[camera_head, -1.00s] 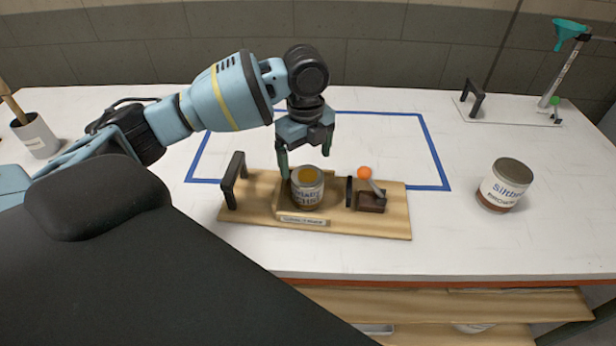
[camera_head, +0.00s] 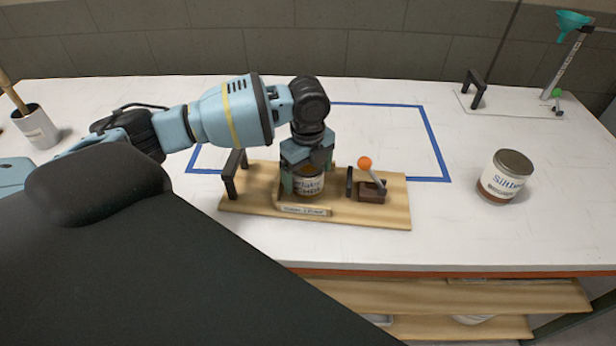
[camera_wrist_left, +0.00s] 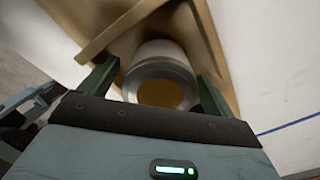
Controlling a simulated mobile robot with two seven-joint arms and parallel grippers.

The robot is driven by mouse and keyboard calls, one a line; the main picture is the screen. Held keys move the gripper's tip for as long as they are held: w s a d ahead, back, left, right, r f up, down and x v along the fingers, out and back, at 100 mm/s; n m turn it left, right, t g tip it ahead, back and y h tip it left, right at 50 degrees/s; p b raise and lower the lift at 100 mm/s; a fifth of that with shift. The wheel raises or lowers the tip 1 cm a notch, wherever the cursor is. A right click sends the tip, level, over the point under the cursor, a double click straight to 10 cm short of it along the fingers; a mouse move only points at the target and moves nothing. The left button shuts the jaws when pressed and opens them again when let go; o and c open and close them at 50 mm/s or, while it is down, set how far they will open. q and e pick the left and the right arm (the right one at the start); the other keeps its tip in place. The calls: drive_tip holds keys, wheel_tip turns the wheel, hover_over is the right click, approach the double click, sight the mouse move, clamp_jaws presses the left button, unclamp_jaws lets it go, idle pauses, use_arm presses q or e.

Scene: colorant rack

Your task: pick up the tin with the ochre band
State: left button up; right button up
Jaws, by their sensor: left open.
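A tin (camera_head: 309,187) with a pale label and an ochre top stands upright on a wooden board with a handle (camera_head: 388,215). Its lower band is hard to make out. My left gripper (camera_head: 308,178) is over it from above, open, one finger on each side. In the left wrist view the tin's grey rim and ochre top (camera_wrist_left: 161,93) sit between the two green fingers of the gripper (camera_wrist_left: 157,82). Small gaps seem to show beside the tin; I cannot tell whether a finger touches it. My right gripper is not in view.
A lever with an orange knob (camera_head: 365,163) stands on the board right of the tin. A black handle (camera_head: 233,173) rises at its left. A brown-banded tin (camera_head: 504,177) stands farther right. A brush pot (camera_head: 36,128) is at far left. The blue-taped area behind looks mostly clear.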

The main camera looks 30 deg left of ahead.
use_arm(q)
drive_tip(key=shift+f, duration=0.15)
drive_tip(key=c, duration=1.1)
drive_tip(key=shift+c, duration=0.2)
wheel_tip(320, 180, up, 10)
drive_tip(key=shift+r, duration=0.1)
